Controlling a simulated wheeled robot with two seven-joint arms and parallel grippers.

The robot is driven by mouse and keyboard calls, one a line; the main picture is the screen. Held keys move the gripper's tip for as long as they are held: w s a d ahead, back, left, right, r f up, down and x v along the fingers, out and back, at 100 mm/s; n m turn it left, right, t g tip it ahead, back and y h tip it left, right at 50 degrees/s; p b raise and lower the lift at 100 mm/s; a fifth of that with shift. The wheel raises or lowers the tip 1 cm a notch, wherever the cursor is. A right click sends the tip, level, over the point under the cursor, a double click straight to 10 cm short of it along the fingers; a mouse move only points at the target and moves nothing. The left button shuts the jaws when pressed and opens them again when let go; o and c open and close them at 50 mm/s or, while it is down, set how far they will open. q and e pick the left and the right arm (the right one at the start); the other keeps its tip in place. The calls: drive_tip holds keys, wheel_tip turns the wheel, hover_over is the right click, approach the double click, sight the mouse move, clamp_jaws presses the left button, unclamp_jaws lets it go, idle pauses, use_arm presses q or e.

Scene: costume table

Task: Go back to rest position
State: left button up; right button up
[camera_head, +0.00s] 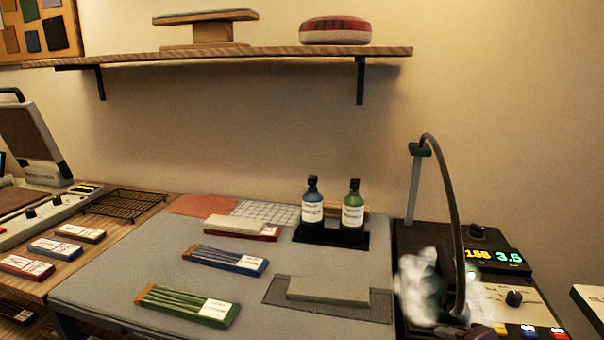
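Neither of my grippers is in the head view, and no arm can be made out. The grey work table (150,262) fills the middle of the view. On it lie a red pack with a pale block on top (240,226), a blue pack (225,260) and a green pack (187,305), apart from each other. A blue bottle (312,210) and a green bottle (352,212) stand upright in a black holder (330,236). A grey bar-shaped piece (328,290) sits on a darker flat patch at the table's front right.
A black station (480,238) with a lit display, a curved hose (450,200) and white vapour stands at the right. A wooden side table holds a wire rack (125,203), several small packs and a press with a raised lid (30,140). A shelf (215,54) hangs above.

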drive_tip(key=s+a+f+m+g+h, duration=0.1)
drive_tip(key=s+a+f+m+g, duration=0.4)
drive_tip(key=s+m, duration=0.5)
drive_tip(key=s+a+f+m+g+h, duration=0.2)
drive_tip(key=s+a+f+m, duration=0.2)
drive_tip(key=s+f+m, duration=0.55)
wheel_tip(320, 180, down, 26)
drive_tip(key=m+g+p, duration=0.1)
drive_tip(key=p, duration=0.2)
drive_tip(key=s+d+f+p, duration=0.1)
drive_tip(key=s+d+f, duration=0.1)
drive_tip(key=s+f, duration=0.5)
drive_tip(key=s+d+f+g+p, duration=0.1)
drive_tip(key=s+d+f, duration=0.1)
drive_tip(key=s+f, duration=0.5)
drive_tip(key=s, duration=0.6)
drive_tip(key=shift+f, duration=0.2)
drive_tip(key=shift+d, duration=0.1)
